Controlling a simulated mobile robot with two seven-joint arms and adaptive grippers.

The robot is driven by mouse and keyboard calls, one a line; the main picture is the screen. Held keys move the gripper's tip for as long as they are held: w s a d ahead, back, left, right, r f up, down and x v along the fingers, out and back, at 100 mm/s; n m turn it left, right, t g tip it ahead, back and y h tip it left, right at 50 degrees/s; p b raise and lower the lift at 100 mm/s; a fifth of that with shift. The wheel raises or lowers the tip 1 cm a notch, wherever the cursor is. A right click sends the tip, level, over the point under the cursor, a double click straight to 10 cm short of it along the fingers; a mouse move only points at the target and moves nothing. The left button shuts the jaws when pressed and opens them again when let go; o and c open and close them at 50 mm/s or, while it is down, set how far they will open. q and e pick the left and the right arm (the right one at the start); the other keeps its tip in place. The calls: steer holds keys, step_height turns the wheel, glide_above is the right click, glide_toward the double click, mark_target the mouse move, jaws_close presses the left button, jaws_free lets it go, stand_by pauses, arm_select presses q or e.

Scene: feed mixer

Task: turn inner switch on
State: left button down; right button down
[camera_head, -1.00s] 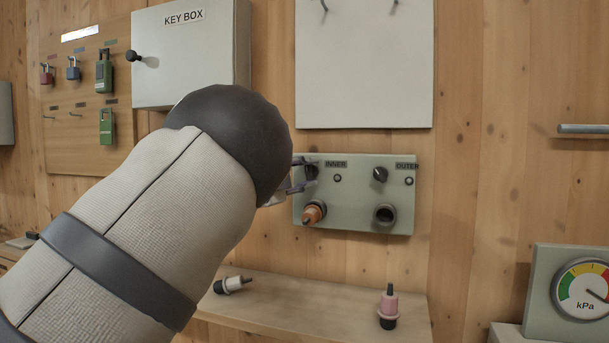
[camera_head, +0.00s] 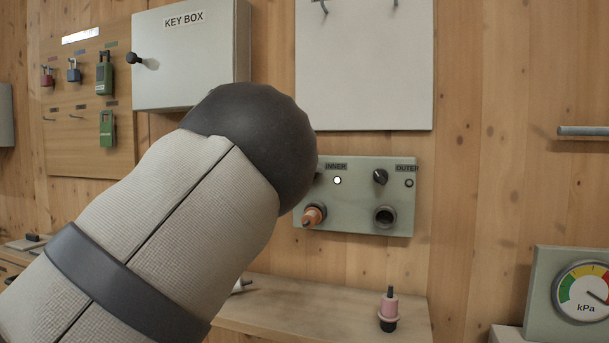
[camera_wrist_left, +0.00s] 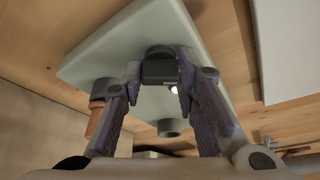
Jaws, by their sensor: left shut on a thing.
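The inner switch is a black knob under the INNER label on the pale green panel (camera_head: 355,222). In the head view my left arm hides most of it; a sliver shows at the arm's edge. The round lamp (camera_head: 337,181) beside it glows white, and the glow also shows in the wrist view (camera_wrist_left: 174,90). In the wrist view the inner knob (camera_wrist_left: 160,64) sits between the fingertips of my left gripper (camera_wrist_left: 160,77), which is shut on it. In the head view the left gripper is hidden behind its own arm. My right gripper is not in view.
The outer switch (camera_head: 380,176) has a dark lamp (camera_head: 409,183). An orange plug (camera_head: 312,216) sits in the socket below INNER; the socket below OUTER (camera_head: 384,216) is empty. A pink plug (camera_head: 388,308) stands on the shelf. The key box (camera_head: 190,60) is above left.

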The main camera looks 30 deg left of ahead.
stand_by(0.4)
arm_select(q)
steer(key=c, duration=1.2)
jaws_free()
steer(key=shift+c, duration=0.2)
steer(key=v, duration=1.2)
steer(key=shift+d+r, duration=0.1)
